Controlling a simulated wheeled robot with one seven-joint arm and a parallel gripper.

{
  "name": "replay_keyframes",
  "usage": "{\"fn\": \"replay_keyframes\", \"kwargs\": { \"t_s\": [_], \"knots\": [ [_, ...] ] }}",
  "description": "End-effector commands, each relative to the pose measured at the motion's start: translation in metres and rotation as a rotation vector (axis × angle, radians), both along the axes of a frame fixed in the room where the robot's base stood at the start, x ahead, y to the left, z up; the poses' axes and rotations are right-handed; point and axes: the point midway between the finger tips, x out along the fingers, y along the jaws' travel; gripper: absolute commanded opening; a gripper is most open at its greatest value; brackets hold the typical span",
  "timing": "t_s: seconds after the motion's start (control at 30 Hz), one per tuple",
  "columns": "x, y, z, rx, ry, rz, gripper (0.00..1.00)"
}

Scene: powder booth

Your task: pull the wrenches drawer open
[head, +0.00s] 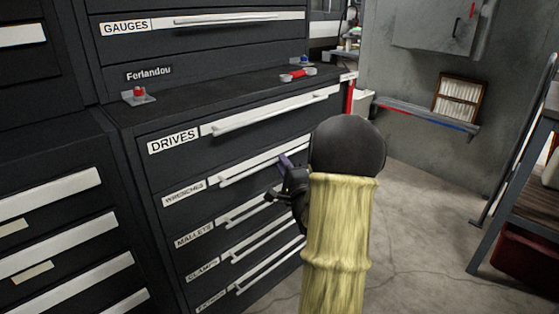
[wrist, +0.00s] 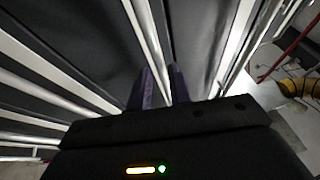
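The wrenches drawer (head: 240,188) is in a dark cabinet in the head view, under the drives drawer. Its white label (head: 184,193) is at its left end. Its long pale bar handle (head: 250,174) slopes up to the right. The drawer front looks level with the drawers below. My gripper (head: 286,164) is at the right part of this handle, and my arm hides the drawer's right end. In the wrist view, the two purple fingers of my gripper (wrist: 160,88) stand close on either side of the pale handle bar (wrist: 148,40), with hardly any gap.
The drives drawer (head: 172,160) with its own handle is above; mallets (head: 193,239) and clamps drawers are below. A red-handled object (head: 297,74) lies on the cabinet top. Open concrete floor (head: 425,220) is to the right, with a metal-framed rack (head: 510,165) beyond.

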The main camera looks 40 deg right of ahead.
Motion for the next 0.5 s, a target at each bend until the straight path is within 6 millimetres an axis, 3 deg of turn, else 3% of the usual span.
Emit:
{"fn": "replay_keyframes", "kwargs": {
  "t_s": [0.2,0.5],
  "knots": [
    [0.028,-0.009,0.005,-0.001,-0.002,0.002,0.20],
    [0.034,-0.011,0.007,0.001,0.000,-0.001,0.20]
  ]
}}
